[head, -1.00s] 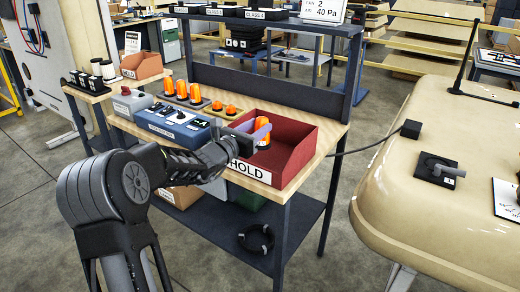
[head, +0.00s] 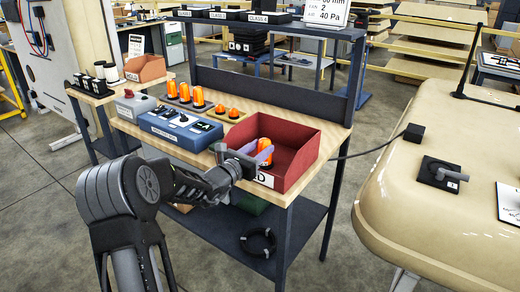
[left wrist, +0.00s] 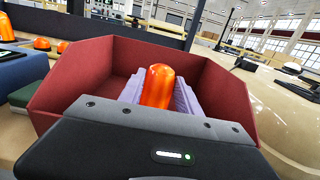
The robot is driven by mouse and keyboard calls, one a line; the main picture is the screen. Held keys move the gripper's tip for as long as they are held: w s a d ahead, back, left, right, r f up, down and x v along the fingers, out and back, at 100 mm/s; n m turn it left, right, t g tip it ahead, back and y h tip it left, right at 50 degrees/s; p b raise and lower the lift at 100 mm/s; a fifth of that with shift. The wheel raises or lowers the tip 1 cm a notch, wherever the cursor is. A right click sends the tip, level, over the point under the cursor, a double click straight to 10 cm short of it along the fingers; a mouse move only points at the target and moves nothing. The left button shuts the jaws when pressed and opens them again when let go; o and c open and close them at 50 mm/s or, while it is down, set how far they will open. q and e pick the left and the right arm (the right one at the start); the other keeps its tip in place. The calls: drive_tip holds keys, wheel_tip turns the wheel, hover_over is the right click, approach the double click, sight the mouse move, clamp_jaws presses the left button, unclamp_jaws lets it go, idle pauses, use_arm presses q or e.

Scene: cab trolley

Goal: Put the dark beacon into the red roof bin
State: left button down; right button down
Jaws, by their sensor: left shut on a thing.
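An orange dome beacon (head: 265,147) is held upright between the lavender fingers of my left gripper (head: 262,154). In the left wrist view the same beacon (left wrist: 158,87) shows between both fingers, with the red walls around and behind it. Its base is hidden by the gripper body. The beacon looks orange, not clearly dark. The red bin (head: 304,162) stands at the right end of the bench, open at the top, its front label partly covered by my gripper. The beacon is at the bin's front; whether it touches the floor cannot be told. My right gripper is out of view.
Several orange beacons (head: 197,97) stand on a tray left of the bin. A blue test box (head: 180,128) sits in front of them. A cream roof panel (head: 440,225) with a black mount (head: 437,172) lies to the right, apart from the bench (head: 300,203).

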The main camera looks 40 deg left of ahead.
use_arm(q)
drive_tip(key=c, duration=0.8)
unclamp_jaws()
drive_tip(key=shift+c, duration=0.2)
drive_tip(key=shift+s, duration=0.1)
drive_tip(key=s, duration=1.1)
drive_tip(key=shift+s+d+b, duration=0.15)
drive_tip(key=shift+s+b, duration=0.25)
drive_tip(key=shift+b, duration=0.05)
